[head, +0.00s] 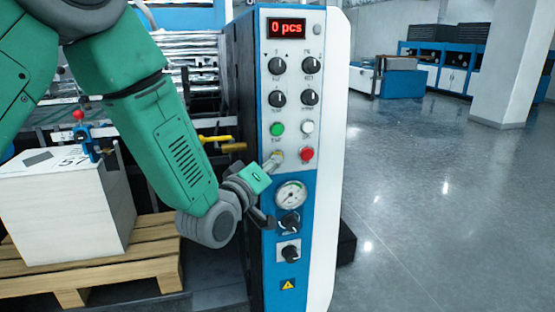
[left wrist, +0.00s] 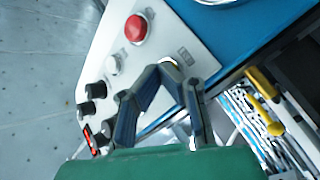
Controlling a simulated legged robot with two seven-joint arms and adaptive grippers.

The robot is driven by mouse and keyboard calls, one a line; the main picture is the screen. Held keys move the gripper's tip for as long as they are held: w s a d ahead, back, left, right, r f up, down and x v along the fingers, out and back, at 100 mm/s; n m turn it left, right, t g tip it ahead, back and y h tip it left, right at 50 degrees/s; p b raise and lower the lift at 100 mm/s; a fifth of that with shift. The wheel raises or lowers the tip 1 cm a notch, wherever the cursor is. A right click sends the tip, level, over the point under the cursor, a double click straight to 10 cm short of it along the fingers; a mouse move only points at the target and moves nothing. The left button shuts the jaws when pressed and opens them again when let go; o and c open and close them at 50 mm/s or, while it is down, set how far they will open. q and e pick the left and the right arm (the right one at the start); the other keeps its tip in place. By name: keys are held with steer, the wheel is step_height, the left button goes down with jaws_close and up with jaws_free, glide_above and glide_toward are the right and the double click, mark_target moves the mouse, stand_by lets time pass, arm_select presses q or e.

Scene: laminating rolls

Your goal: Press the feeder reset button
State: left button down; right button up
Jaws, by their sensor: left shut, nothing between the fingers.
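The control panel (head: 292,100) carries a green button (head: 277,129), a white button (head: 307,127), a yellow button (head: 277,153) and a red button (head: 307,154). Their labels are too small to read. My left gripper (head: 274,162) is shut and empty, its fingertips at the yellow button and partly covering it. I cannot tell whether they touch it. In the left wrist view the closed fingers (left wrist: 168,72) reach the panel beside the red button (left wrist: 136,28) and the white button (left wrist: 113,64). My right gripper is not in view.
The display (head: 287,29) reads "0 pcs". Several black knobs sit above the buttons; a gauge (head: 291,195) and two knobs sit below. A paper stack (head: 60,215) on a wooden pallet (head: 150,260) stands left. The floor at right is open.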

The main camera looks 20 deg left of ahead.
arm_select(q)
steer(key=shift+s+d+r, duration=0.1)
steer(key=shift+s+d, duration=0.1)
steer(key=shift+d, duration=0.35)
steer(key=shift+s+d, duration=0.2)
steer(key=shift+d, duration=0.3)
steer(key=s+d, duration=0.1)
steer(key=s, duration=0.1)
steer(key=s+d, duration=0.1)
steer(key=s, duration=0.1)
steer(key=shift+d, duration=0.4)
stand_by(0.3)
